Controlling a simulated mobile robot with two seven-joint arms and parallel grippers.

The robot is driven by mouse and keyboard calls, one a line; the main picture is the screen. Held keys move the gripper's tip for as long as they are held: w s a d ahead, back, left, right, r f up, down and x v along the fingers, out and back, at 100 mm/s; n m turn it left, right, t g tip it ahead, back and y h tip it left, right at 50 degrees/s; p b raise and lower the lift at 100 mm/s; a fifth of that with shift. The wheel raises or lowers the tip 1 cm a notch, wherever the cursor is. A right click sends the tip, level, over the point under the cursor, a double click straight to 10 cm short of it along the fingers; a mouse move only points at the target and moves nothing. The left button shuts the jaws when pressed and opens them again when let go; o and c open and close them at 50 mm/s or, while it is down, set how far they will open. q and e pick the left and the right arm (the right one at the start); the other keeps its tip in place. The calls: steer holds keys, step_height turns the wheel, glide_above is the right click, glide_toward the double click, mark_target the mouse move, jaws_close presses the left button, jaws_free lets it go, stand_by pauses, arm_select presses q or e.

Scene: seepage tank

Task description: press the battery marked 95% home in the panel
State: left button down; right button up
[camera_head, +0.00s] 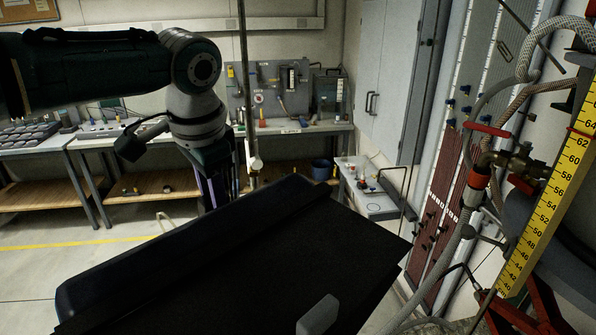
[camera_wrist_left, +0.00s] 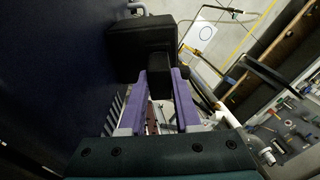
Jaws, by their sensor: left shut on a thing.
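My left gripper (camera_wrist_left: 164,76) shows two purple fingers in the left wrist view. They are shut on the narrow part of a dark block (camera_wrist_left: 141,36), which extends beyond the fingertips. No 95% mark is readable on the block, so I cannot tell whether it is the named battery. In the head view my left gripper (camera_head: 211,188) points down; its tips and what they hold are hidden behind a dark surface in the foreground. I cannot pick out the battery's panel for certain. My right gripper is not in view.
A workbench (camera_head: 300,127) with a grey tool board (camera_head: 262,88) stands at the back. Several dark units lie on the left bench (camera_head: 30,145). A yellow scale (camera_head: 548,200), hoses and a valve (camera_head: 520,165) crowd the right. Open floor (camera_head: 130,247) lies at the left.

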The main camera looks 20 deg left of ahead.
arm_select(q)
steer(key=shift+f, duration=0.3)
steer(key=c, duration=0.5)
jaws_free()
steer(key=shift+c, duration=0.2)
steer(key=b+v, duration=0.3)
steer(key=v, duration=0.7)
steer(key=shift+b, duration=0.35)
